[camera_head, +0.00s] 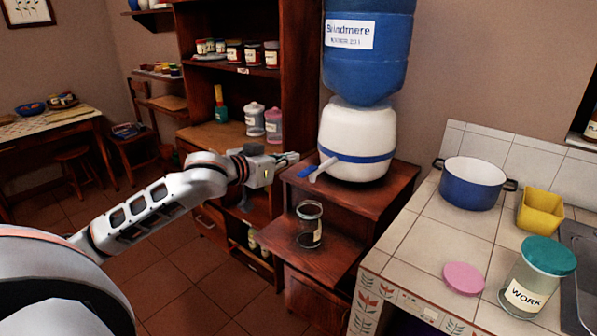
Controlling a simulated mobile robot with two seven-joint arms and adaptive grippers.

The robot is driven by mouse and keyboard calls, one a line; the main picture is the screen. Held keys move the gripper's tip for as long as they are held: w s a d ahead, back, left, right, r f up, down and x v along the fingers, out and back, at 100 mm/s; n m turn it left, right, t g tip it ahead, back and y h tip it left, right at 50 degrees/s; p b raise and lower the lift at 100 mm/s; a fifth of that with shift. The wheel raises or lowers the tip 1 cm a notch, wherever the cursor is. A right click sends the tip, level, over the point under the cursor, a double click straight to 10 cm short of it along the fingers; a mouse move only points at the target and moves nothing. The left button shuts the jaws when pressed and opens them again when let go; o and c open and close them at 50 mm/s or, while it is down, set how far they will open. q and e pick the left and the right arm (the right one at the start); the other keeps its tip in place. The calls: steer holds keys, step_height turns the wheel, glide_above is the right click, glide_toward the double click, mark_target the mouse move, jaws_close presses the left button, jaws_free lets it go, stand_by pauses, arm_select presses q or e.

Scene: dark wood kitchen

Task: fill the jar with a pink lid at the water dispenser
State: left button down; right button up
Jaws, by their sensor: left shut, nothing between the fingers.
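A clear glass jar (309,230) with a pale label stands upright, without a lid, on the lower wooden shelf below the dispenser's tap. I cannot tell whether water is in it. A round pink lid (463,278) lies flat on the tiled counter at the right. The water dispenser (352,132) is a white crock with a blue band under a big blue bottle (368,52). Its blue-and-white tap (320,169) points to the left. My left gripper (290,157) is shut and empty, just left of the tap. My right gripper is not in view.
A jar with a teal lid (532,277), labelled WORK, stands beside the pink lid. A blue pot (470,186) and a yellow container (540,210) stand behind it. A wooden cabinet (218,98) holds several jars.

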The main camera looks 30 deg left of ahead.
mark_target(308, 171)
arm_select(q)
steer(key=w+f, duration=0.1)
steer(key=f, duration=0.1)
steer(key=w+f+b, duration=0.1)
steer(key=w+f, duration=0.1)
steer(key=shift+w+d+f, duration=0.15)
steer(key=shift+w+f, duration=0.05)
steer(key=shift+f, duration=0.2)
